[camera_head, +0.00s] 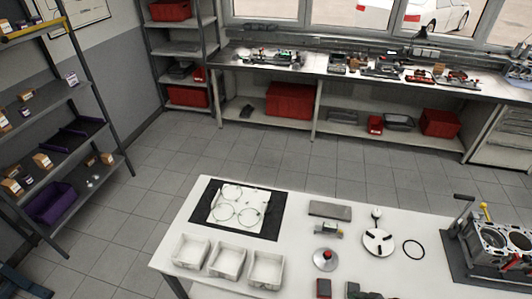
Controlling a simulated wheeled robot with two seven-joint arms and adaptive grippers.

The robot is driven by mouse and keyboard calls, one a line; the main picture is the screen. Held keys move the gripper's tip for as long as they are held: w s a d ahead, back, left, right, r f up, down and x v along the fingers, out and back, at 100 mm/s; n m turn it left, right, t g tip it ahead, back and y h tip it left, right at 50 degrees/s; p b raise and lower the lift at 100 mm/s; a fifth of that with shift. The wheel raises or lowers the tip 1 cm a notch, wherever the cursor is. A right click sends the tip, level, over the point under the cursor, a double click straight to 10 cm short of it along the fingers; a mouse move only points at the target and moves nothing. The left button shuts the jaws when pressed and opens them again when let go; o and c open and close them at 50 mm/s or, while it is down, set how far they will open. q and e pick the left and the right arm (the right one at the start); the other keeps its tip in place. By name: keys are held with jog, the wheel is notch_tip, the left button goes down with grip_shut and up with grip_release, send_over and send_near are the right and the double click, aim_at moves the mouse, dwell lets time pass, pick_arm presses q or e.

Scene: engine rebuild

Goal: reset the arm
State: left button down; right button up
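Neither of my grippers shows in the head view, and I cannot make out either arm. The white worktable (185,232) stands in front of me at the lower right. On it, a black mat (272,213) bears a white sheet (222,212) with several thin rings. Three empty white trays (189,250) stand in a row along the table's left front. An engine block (497,243) sits on a dark mat at the right edge, partly cut off.
A grey flat block (330,210), a white disc (378,241), a black ring (413,248) and a silver disc with a red knob (326,258) lie mid-table. Shelves (66,145) stand at left, a long workbench (340,72) at back. The tiled floor (140,205) between is clear.

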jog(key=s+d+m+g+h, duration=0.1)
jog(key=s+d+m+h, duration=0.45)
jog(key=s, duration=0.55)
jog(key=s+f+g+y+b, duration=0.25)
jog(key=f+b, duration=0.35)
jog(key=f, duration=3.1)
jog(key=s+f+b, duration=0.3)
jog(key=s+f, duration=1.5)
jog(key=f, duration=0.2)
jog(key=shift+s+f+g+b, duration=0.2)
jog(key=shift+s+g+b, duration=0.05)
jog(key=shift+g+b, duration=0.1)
